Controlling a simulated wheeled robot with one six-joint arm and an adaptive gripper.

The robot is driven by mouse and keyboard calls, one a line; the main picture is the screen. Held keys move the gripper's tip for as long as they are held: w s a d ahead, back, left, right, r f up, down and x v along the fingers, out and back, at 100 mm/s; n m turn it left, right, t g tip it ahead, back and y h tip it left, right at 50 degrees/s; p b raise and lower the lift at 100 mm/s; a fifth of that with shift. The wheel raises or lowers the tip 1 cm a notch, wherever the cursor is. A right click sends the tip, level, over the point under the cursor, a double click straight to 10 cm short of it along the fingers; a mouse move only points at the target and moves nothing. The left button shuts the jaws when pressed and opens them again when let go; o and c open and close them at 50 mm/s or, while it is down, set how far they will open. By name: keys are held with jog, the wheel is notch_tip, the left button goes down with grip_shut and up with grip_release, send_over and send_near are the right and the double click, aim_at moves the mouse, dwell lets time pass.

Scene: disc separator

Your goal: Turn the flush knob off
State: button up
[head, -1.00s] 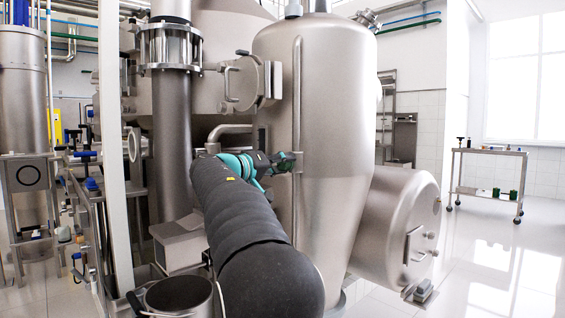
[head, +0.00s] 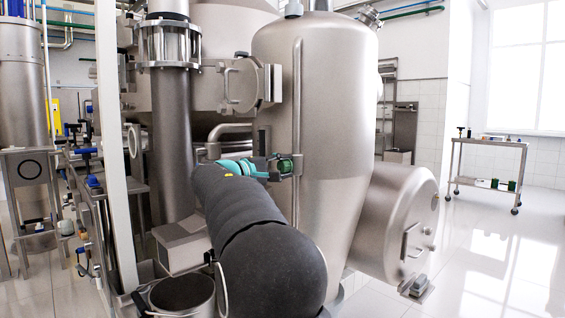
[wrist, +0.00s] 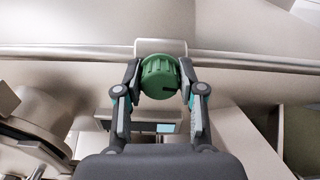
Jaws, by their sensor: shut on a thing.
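The flush knob is a green ribbed round knob (wrist: 160,76) with a dark mark on its face, in the upper middle of the wrist view. It sits in front of a small metal plate (wrist: 160,46) on a pipe. My gripper (wrist: 160,82) has one finger on each side of the knob and is shut on it. In the head view my gripper (head: 290,166) is at the vertical pipe on the front of the large steel vessel (head: 335,100). The knob also shows there as a small green patch (head: 297,165), partly covered by the fingers.
A vertical pipe (head: 297,90) runs along the vessel. A horizontal cylinder with a handle (head: 400,220) stands at the lower right, and an open round container (head: 182,292) at the bottom. A wheeled cart (head: 487,165) stands far right on clear floor.

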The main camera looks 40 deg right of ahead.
jog(key=shift+n+p, duration=0.3)
jog(key=shift+n, duration=0.4)
jog(key=o, duration=1.1)
jog(key=shift+o, duration=0.2)
jog(key=shift+a, duration=0.1)
jog(key=s+a, duration=0.1)
jog(key=a, duration=1)
jog(key=shift+a, duration=0.4)
